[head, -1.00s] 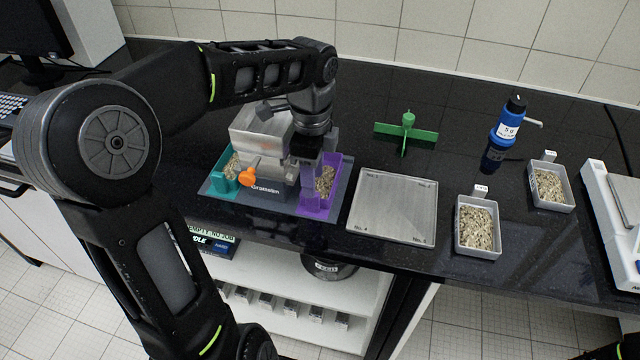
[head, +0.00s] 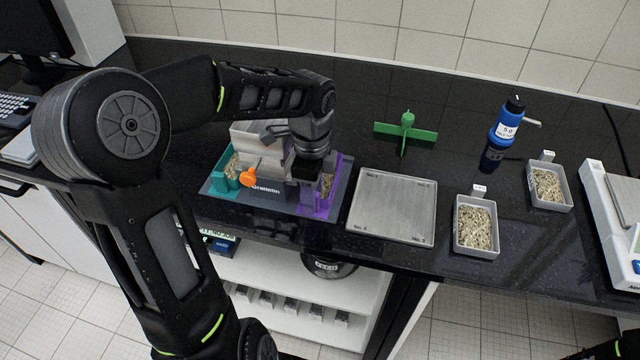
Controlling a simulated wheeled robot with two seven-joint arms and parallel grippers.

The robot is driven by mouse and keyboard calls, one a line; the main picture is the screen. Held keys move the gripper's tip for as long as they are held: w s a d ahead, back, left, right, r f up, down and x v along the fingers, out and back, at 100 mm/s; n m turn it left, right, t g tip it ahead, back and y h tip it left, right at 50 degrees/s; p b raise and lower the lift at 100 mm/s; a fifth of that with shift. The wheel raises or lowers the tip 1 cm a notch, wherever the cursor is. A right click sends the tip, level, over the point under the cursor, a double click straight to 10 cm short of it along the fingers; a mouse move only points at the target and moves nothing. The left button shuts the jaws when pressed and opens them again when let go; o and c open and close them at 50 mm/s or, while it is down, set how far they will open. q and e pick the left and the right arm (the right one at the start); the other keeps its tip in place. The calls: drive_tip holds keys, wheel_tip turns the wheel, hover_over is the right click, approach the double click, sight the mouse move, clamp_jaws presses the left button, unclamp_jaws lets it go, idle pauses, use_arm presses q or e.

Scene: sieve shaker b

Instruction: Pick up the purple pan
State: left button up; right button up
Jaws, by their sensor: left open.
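The purple pan (head: 323,207) sits at the right side of the grey sieve device on the black bench. Grain shows inside it, and its left part is hidden behind my left gripper. My left gripper (head: 304,180) is open and points down at the pan's left side, close to its handle area. I cannot tell whether the fingers touch the pan. A teal pan (head: 222,181) with grain sits at the left side of the device. My right gripper is not in view.
A metal tray (head: 393,207) lies just right of the device. Farther right are two grey grain trays (head: 476,226) (head: 548,187), a blue bottle (head: 507,122) and a scale (head: 612,215). A green divider (head: 406,133) stands behind. The bench's front edge is close to the pan.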

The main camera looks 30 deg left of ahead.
use_arm(q)
drive_tip(key=shift+c, duration=0.2)
clamp_jaws()
idle(0.3)
